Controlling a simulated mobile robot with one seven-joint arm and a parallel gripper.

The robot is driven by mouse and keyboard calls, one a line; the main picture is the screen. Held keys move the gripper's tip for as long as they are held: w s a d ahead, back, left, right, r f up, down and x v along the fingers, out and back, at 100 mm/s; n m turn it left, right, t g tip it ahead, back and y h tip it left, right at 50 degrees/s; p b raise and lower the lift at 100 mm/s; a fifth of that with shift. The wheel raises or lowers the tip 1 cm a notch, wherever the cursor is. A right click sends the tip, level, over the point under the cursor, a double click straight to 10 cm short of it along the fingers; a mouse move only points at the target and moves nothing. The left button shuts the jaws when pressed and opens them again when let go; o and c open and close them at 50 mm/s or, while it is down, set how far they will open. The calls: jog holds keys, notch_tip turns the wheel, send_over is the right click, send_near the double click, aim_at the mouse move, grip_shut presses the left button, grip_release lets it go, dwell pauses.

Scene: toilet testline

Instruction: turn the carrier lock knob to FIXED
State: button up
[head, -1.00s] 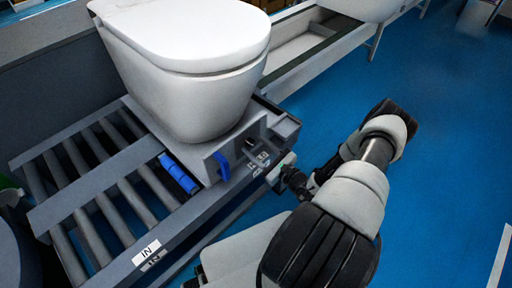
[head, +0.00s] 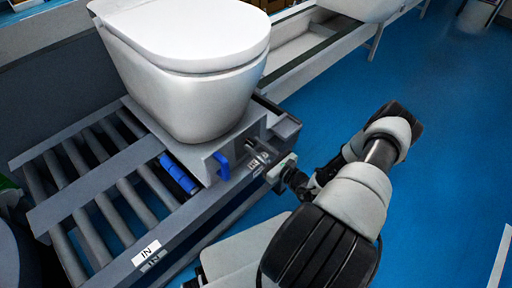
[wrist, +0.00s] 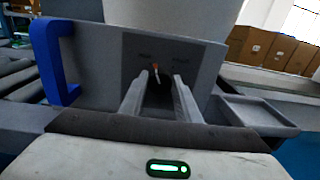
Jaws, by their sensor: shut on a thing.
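The carrier lock knob (wrist: 157,86) is a dark piece on the grey front panel of the carrier (wrist: 208,62). A small red and white pointer mark at its top points up, tilted slightly left. Small labels sit above it on either side, too blurred to read surely. My gripper (wrist: 158,88) has one finger on each side of the knob and is shut on it. In the head view my gripper (head: 266,165) is at the panel's right part, and the knob is mostly hidden there. A white toilet (head: 185,70) stands on the carrier.
A blue handle (wrist: 55,62) stands out left of the knob; it also shows in the head view (head: 222,166). A shallow grey tray (wrist: 255,112) is to the right. A roller conveyor (head: 85,185) lies left. Blue floor (head: 440,150) is open at right.

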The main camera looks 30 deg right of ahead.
jog(key=m, duration=0.6)
jog(key=shift+d, duration=0.15)
jog(key=m+b, duration=0.1)
jog(key=m, duration=0.5)
jog(key=shift+w+d+f+m+g, duration=0.1)
jog(key=shift+m+g, duration=0.2)
dwell(0.3)
jog(key=o, duration=1)
jog(key=shift+o, duration=0.2)
jog(key=f+p+v, duration=0.1)
jog(key=v, duration=1.6)
jog(key=shift+d+r, duration=0.15)
jog(key=shift+r, duration=0.25)
